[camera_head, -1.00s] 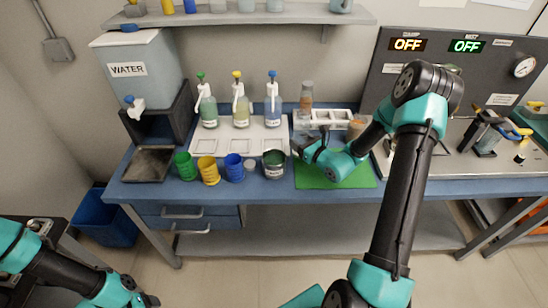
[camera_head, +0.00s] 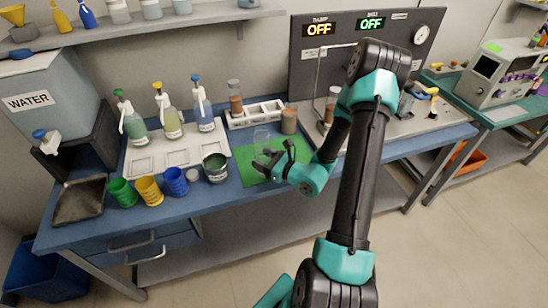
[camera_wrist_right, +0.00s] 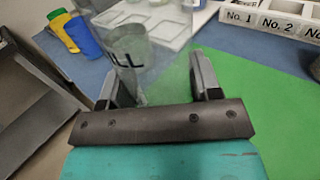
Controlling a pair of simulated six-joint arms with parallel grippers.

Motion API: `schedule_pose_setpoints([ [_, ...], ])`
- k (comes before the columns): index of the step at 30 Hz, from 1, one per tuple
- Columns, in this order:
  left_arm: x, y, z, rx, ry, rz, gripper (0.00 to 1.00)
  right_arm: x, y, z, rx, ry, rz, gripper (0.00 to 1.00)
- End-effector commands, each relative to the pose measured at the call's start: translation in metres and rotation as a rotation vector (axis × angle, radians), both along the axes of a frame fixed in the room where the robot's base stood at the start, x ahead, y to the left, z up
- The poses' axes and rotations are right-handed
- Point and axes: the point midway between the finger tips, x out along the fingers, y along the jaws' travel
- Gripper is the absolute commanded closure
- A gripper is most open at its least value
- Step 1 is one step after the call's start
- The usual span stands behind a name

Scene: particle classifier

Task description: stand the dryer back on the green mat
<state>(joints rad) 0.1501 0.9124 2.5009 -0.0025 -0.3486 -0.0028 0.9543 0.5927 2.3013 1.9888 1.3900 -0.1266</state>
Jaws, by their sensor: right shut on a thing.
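The green mat (camera_head: 242,172) lies at the front of the blue bench, and it also shows in the right wrist view (camera_wrist_right: 275,105). A clear, see-through cylinder (camera_head: 261,138) appears upright over the mat's back part; I take it for the dryer. In the right wrist view a clear cylinder (camera_wrist_right: 130,48) with letters ending "LL" shows at the left finger. My right gripper (camera_head: 279,158) is at the cylinder's near side and shut on it; its fingers also show in the wrist view (camera_wrist_right: 157,85). Whether the cylinder's base touches the mat I cannot tell.
A brown-filled beaker (camera_head: 289,120) and a white numbered rack (camera_head: 262,112) stand behind the mat. A dark green can (camera_head: 215,168) and coloured cups (camera_head: 150,190) stand to its left. A metal tray with a tube (camera_head: 332,103) is at the right.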

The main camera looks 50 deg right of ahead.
Motion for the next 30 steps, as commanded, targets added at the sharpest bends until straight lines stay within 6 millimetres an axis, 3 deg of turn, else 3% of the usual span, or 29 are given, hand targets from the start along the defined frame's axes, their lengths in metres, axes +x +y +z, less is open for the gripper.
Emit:
schedule_pose_setpoints([
  [1,0.0,0.0,0.0,0.0,0.0,0.0,0.34,-0.017,0.004,0.004,0.004,0.001,-0.004,0.76],
  [4,0.0,0.0,0.0,0.0,0.0,0.0,0.34,-0.041,0.011,0.011,0.008,-0.006,-0.007,0.76],
  [10,0.0,0.0,0.0,0.0,0.0,0.0,0.34,-0.059,0.019,0.018,0.012,-0.013,-0.008,0.76],
  [22,0.0,0.0,0.0,0.0,0.0,0.0,0.34,-0.054,0.014,0.018,0.01,-0.015,-0.007,0.76],
  [30,0.0,0.0,0.0,0.0,0.0,0.0,0.34,-0.023,-0.021,0.013,0.007,-0.015,-0.007,0.76],
])
